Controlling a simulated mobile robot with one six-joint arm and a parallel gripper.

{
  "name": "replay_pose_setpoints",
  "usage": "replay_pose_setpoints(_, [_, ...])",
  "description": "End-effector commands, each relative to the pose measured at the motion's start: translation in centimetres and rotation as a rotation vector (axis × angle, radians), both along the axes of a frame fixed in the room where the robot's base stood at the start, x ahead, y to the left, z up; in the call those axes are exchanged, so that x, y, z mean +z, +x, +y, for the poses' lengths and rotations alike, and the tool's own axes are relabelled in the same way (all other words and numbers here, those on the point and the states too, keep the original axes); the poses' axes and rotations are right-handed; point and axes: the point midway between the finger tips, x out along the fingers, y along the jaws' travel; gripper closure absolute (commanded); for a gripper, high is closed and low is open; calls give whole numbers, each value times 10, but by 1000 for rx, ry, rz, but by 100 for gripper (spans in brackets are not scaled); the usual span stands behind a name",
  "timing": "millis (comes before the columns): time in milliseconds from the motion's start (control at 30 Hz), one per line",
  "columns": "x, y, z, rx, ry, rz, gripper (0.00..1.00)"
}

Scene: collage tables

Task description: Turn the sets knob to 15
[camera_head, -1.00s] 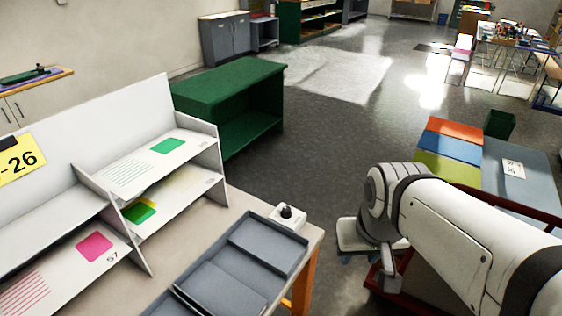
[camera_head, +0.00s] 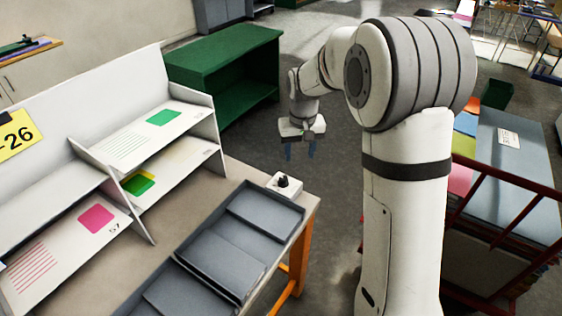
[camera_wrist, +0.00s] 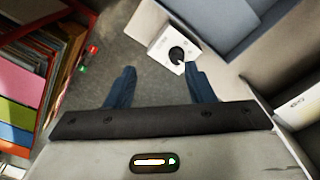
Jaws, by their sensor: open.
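The sets knob (camera_head: 283,181) is a black knob on a small white box (camera_head: 291,190) at the table's far right corner, beside the grey tray. In the wrist view the black knob (camera_wrist: 176,54) and its white box (camera_wrist: 160,47) show ahead of the right finger. The scale marks are too small to read. My gripper (camera_head: 301,150) is open and empty, with blue fingers pointing down, beyond the table corner and apart from the knob. In the wrist view my gripper (camera_wrist: 160,80) shows both fingers spread, with floor between them.
A grey divided tray (camera_head: 232,240) lies on the table next to the knob box. A white shelf rack (camera_head: 140,150) with coloured cards stands at the left. A green cabinet (camera_head: 225,65) stands behind. A red-railed cart (camera_head: 510,180) is at the right.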

Motion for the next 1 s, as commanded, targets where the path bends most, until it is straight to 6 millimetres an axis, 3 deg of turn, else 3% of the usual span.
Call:
replay_pose_setpoints(100, [-33, 31, 20, 24, -5, 31, 52])
replay_pose_setpoints(300, [-66, 56, 39, 44, -9, 52, 52])
replay_pose_setpoints(467, [-80, 60, 43, 48, -10, 57, 52])
replay_pose_setpoints(800, [-131, 59, 43, 49, -11, 59, 52])
replay_pose_setpoints(1000, [-149, 60, 43, 49, -10, 57, 52])
